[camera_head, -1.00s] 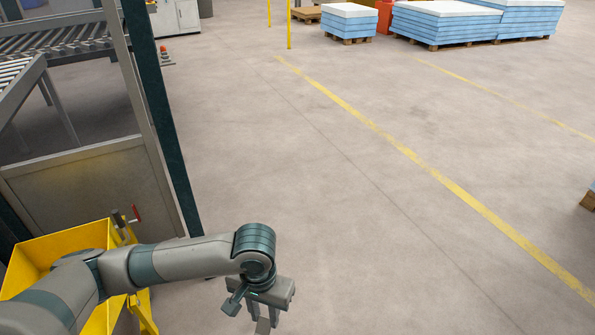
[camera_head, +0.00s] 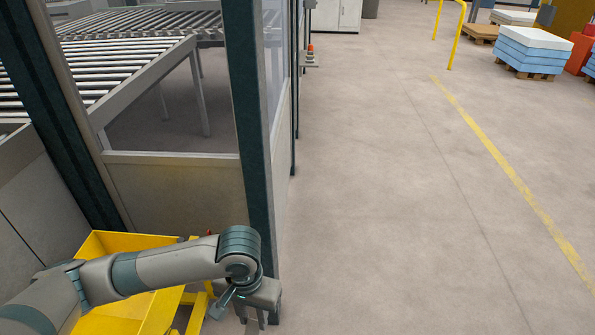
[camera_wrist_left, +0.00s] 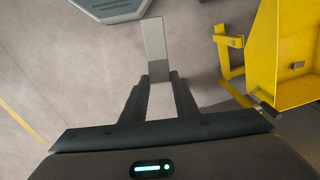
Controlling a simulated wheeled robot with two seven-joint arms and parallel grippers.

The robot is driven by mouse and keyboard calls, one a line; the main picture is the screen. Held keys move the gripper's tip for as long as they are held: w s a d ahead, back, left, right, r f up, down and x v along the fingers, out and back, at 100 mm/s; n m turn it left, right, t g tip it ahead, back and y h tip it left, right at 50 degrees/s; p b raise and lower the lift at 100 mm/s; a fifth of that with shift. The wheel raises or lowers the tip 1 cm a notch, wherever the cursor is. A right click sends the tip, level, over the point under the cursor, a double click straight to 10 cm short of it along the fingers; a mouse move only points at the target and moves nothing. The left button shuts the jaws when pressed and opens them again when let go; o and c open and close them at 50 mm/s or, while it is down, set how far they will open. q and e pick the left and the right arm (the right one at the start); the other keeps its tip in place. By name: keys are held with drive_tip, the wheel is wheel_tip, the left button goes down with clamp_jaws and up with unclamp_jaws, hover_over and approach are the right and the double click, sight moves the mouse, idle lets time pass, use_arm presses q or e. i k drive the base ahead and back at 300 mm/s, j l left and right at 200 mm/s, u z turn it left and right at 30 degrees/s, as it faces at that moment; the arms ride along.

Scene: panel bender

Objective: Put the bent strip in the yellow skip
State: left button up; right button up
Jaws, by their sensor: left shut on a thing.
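My left gripper (camera_head: 260,318) reaches in from the left over the floor, to the right of the yellow skip (camera_head: 105,246). In the left wrist view the gripper (camera_wrist_left: 160,80) is shut on a grey metal strip (camera_wrist_left: 154,42), which sticks out beyond the fingertips. The skip shows at the right of the left wrist view (camera_wrist_left: 285,75), apart from the strip. My left forearm crosses in front of the skip in the head view and hides part of its inside. My right gripper is not in view.
A guard frame with a dark post (camera_head: 250,130) and grey panel (camera_head: 180,195) stands just behind the skip. A roller conveyor (camera_head: 110,65) lies beyond it. The floor to the right is free, with a yellow line (camera_head: 510,170). Blue stacked sheets (camera_head: 535,52) stand far right.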

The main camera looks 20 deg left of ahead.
sight(145, 302)
drive_tip(key=i+j+u, duration=0.1)
drive_tip(key=i+u, duration=0.15)
drive_tip(key=u, duration=0.2)
drive_tip(key=i+u, duration=0.25)
drive_tip(key=u, duration=0.2)
drive_tip(key=i+l+u, duration=0.1)
drive_tip(key=i+u, duration=0.15)
drive_tip(key=u, duration=0.2)
drive_tip(key=i+u, duration=0.7)
drive_tip(key=k+z, duration=0.1)
drive_tip(key=z, duration=0.55)
